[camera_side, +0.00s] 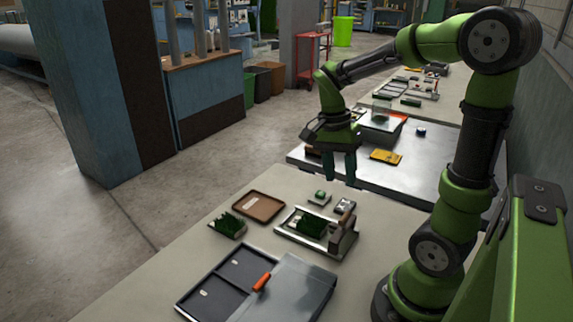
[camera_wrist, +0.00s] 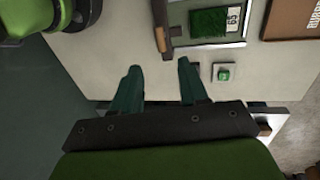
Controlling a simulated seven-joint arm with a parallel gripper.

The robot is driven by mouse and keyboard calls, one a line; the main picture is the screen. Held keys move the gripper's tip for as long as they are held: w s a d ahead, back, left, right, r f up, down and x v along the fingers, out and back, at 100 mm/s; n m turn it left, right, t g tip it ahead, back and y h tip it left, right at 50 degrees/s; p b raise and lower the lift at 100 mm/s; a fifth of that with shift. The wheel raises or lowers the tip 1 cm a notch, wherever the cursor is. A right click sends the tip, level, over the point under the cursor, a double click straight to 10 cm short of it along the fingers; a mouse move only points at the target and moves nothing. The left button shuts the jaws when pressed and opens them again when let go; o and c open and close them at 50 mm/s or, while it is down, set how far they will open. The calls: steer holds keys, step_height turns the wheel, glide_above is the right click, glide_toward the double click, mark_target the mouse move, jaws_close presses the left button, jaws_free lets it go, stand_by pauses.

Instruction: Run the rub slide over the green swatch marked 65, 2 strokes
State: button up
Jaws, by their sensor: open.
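A green turf swatch (camera_wrist: 208,22) lies in a metal frame (camera_wrist: 178,43), with a label reading 65 beside it, in the wrist view. In the side view this swatch (camera_side: 311,226) sits in the metal rig on the near bench. At the rig's right end stands an upright metal part with a wooden piece (camera_side: 346,217), which looks like the rub slide; the wooden piece also shows in the wrist view (camera_wrist: 160,26). My gripper (camera_side: 343,182) is open and empty above the bench's far end, behind the rig. Its two fingers (camera_wrist: 158,72) are apart with nothing between them.
A small pad with a green button (camera_side: 320,196) sits behind the rig. A second green swatch (camera_side: 229,225) and a brown tray (camera_side: 252,216) are left of it. A dark compartment tray (camera_side: 216,298) with a grey lid and orange handle (camera_side: 262,282) is in front.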

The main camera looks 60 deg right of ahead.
mark_target(345, 216)
steer(key=f, duration=0.3)
steer(key=s+f, duration=0.1)
steer(key=f, duration=0.3)
steer(key=s+f, duration=0.1)
steer(key=f, duration=0.2)
steer(key=shift+f, duration=0.15)
jaws_close()
